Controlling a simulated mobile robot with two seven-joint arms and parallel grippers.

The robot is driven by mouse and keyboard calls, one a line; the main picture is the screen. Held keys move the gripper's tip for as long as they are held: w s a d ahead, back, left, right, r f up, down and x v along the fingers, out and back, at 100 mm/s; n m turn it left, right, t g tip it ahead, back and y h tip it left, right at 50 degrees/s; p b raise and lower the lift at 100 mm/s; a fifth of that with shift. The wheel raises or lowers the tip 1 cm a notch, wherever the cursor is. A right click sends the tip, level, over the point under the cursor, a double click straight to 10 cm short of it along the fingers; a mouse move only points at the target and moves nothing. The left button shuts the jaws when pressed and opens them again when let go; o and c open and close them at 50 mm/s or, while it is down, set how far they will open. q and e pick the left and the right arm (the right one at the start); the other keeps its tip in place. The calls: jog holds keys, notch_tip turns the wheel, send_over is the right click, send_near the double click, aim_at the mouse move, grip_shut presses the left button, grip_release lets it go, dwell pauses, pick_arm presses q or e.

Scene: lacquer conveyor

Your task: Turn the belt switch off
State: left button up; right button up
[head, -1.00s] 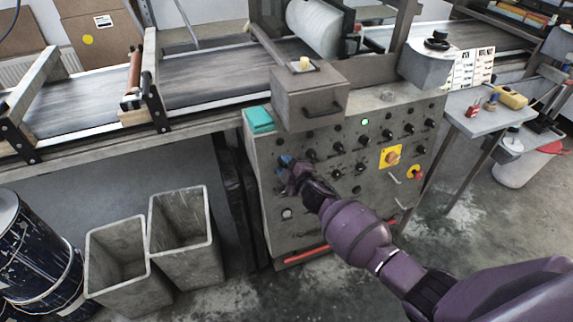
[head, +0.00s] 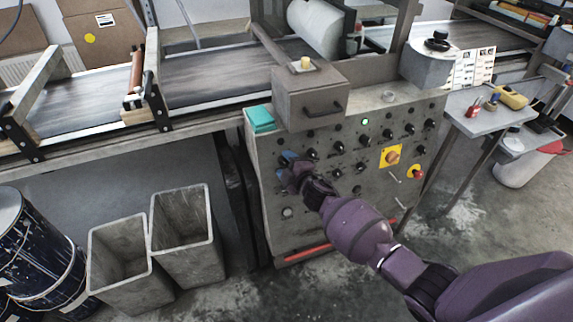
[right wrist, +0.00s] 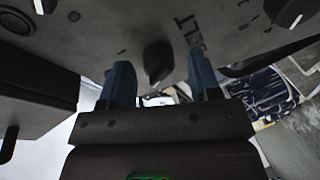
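The belt switch is a dark rotary knob (right wrist: 158,62) on the grey panel, with the lettering BELT (right wrist: 193,35) printed beside it in the right wrist view. My right gripper (right wrist: 160,72) is open, its two blue fingers on either side of the knob with gaps to both. Whether the fingertips reach the panel face is unclear. In the head view my right gripper (head: 287,168) is at the left part of the control panel (head: 340,205) and hides the knob there. My left gripper is not in view.
Other black knobs (head: 312,153), a yellow-plated switch (head: 391,157) and a red button (head: 417,174) are on the same panel. A grey box (head: 300,100) juts out above it. Two bins (head: 185,235) stand on the floor at left. A small side table (head: 480,120) is at right.

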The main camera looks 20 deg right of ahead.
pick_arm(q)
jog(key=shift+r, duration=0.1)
pick_arm(e)
jog(key=shift+s+d+r, duration=0.1)
jog(key=shift+s+r, duration=0.05)
jog(key=shift+s, duration=0.25)
pick_arm(q)
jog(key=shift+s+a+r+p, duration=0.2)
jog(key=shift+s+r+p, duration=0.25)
jog(key=shift+p, duration=0.7)
pick_arm(e)
jog(key=v, duration=1)
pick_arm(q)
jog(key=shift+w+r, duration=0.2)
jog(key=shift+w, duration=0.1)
